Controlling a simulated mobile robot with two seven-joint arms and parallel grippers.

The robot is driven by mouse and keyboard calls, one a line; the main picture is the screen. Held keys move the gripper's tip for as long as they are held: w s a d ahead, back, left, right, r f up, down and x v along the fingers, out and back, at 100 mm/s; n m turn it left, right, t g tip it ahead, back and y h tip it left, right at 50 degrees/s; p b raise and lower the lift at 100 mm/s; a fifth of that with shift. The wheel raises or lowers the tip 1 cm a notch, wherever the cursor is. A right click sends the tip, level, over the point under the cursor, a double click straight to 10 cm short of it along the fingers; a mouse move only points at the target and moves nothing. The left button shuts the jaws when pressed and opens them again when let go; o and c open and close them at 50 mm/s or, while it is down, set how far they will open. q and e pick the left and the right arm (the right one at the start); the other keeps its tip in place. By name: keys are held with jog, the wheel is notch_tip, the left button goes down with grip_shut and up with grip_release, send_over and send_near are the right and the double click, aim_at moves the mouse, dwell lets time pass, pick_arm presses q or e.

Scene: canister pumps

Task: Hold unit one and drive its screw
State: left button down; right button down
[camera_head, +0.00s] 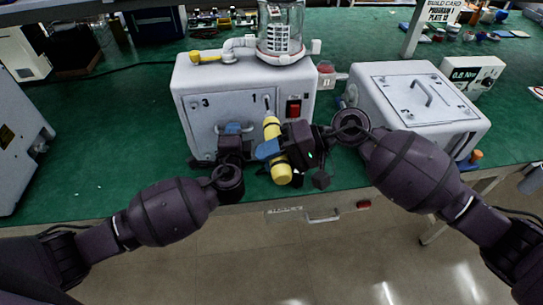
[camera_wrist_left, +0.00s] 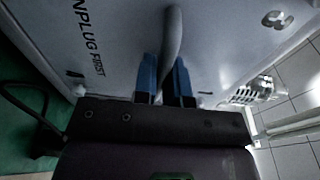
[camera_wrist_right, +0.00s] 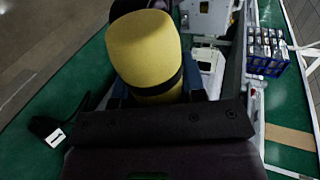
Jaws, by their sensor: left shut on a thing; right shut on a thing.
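A white pump unit (camera_head: 188,88) with a clear canister (camera_head: 281,32) on top stands near the bench's front edge. Its front panel bears a "3" and a red switch (camera_head: 293,109). My left gripper (camera_head: 233,129) is shut on a grey curved handle at this panel; the handle (camera_wrist_left: 172,45) passes between the blue fingers in the left wrist view. My right gripper (camera_head: 270,149) is shut on a yellow driver (camera_head: 281,172) with dark bands, in front of the panel.
A second white unit (camera_head: 455,115), lid marked "2" with a handle, stands to the right. A small "0.8 Nm" box (camera_head: 471,75) is behind it. A red jar (camera_head: 326,76) tagged "1" sits between the units.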

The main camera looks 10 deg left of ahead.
aim_at(273, 178)
jog(key=shift+r, duration=0.1)
dwell(0.4)
jog(key=shift+s+d, duration=0.2)
jog(key=shift+s, duration=0.6)
jog(key=shift+s+d, duration=0.25)
jog(key=shift+s, duration=0.5)
jog(key=shift+s+d, duration=0.2)
jog(key=shift+s, duration=0.6)
pick_arm(q)
jog(key=c, duration=1.1)
grip_release()
jog(key=s+d, duration=0.2)
jog(key=s, duration=0.9)
jog(key=shift+s+r, duration=0.15)
jog(key=shift+s, duration=0.25)
jog(key=shift+d, duration=0.1)
